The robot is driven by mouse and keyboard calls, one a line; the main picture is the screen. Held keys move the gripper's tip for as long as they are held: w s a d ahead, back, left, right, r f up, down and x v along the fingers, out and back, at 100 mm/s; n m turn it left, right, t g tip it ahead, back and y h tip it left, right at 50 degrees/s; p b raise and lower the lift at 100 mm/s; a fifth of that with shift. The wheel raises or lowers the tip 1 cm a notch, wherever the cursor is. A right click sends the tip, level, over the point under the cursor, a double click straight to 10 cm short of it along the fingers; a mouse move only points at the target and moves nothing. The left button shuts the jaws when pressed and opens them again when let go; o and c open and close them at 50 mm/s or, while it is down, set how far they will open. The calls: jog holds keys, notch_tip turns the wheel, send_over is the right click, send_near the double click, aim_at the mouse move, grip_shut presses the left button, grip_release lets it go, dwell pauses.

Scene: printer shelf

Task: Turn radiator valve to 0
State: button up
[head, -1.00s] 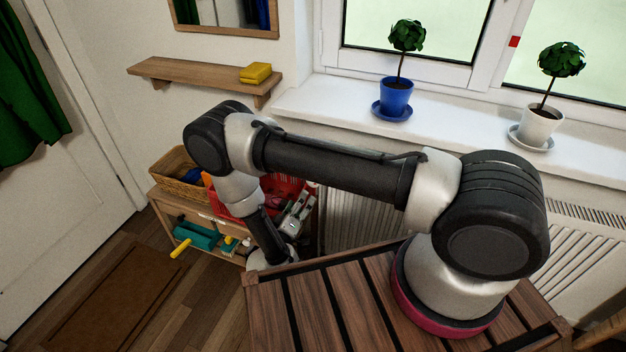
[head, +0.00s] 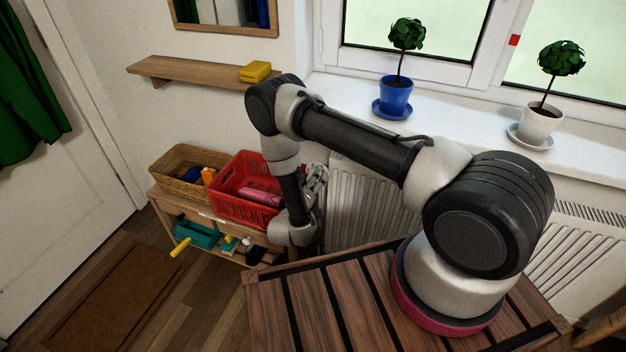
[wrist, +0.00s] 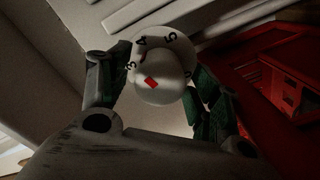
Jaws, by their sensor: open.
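The white radiator valve knob (wrist: 163,65) is in the middle of the wrist view. It shows the digits 3, 4 and 5 along its upper edge and a red diamond mark on its rounded end. The 3 is the readable digit closest to the diamond; the exact setting cannot be told. My gripper (wrist: 160,75) is open, with one dark green-padded finger on each side of the knob. Contact cannot be told. In the head view my gripper (head: 316,180) is beside the left end of the radiator (head: 368,205), partly behind my arm. The knob is hidden there.
A red crate (head: 228,205) stands close left of my gripper, with a wicker basket (head: 165,168) beside it on a low wooden shelf unit (head: 165,205). The windowsill (head: 440,135) above holds a blue potted plant (head: 396,97) and a white one (head: 540,125).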

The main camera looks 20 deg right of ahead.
jog(key=shift+w+d, duration=0.1)
jog(key=c, duration=1)
jog(key=shift+c, duration=0.2)
jog(key=shift+n, duration=0.3)
